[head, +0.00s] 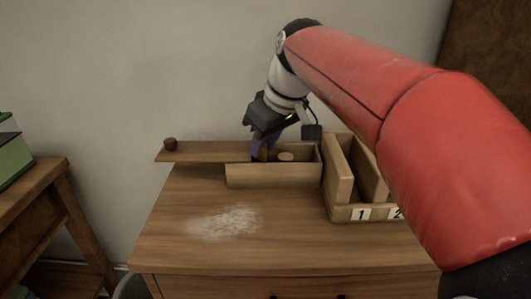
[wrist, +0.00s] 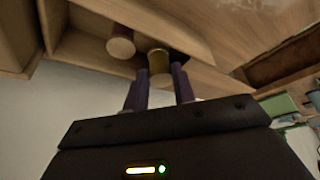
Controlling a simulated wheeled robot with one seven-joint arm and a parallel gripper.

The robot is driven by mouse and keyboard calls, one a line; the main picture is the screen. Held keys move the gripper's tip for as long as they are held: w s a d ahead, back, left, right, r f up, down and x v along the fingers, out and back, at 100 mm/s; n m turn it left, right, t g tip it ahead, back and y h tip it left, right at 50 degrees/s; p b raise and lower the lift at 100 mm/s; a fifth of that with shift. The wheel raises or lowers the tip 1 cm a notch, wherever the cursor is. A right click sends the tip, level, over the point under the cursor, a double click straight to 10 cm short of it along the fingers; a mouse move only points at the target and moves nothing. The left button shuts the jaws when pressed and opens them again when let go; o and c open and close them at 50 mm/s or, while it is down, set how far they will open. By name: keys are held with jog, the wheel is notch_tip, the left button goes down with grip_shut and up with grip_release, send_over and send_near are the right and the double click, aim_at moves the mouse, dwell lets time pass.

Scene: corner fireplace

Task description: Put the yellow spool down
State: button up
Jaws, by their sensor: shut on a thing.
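The yellow spool (wrist: 158,62) is between the two purple fingers of my gripper (wrist: 159,76) in the wrist view. My gripper is shut on it. In the head view my gripper (head: 262,152) points down into the left part of the open wooden box (head: 273,175), and its fingers hide most of the spool there. Whether the spool touches the box floor is hidden. A second spool with a pale round end (wrist: 120,48) stands in the box beside the yellow one; its top (head: 286,157) shows right of my gripper in the head view.
A wooden lid (head: 205,152) with a dark knob (head: 170,144) extends left of the box. A divided wooden holder (head: 346,213) labelled 1 and 2 stands right. A whitish powdery patch (head: 226,222) lies on the otherwise clear cabinet top (head: 180,250). Green books (head: 12,160) sit far left.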

aim_at(265, 156)
jog(key=f, duration=0.2)
jog(key=shift+s+d+f, duration=0.15)
jog(key=shift+s+f, duration=0.05)
jog(key=shift+f, duration=0.1)
jog(key=shift+w+f, duration=0.2)
jog(key=shift+f, duration=0.05)
jog(key=shift+c, duration=0.4)
jog(key=o, duration=0.7)
jog(key=shift+r, duration=0.1)
jog(key=shift+r, duration=0.15)
jog(key=shift+r, duration=0.3)
jog(key=v, duration=1.1)
jog(key=shift+s+r+p, duration=0.1)
jog(key=shift+r+p, duration=0.15)
jog(key=shift+p, duration=0.1)
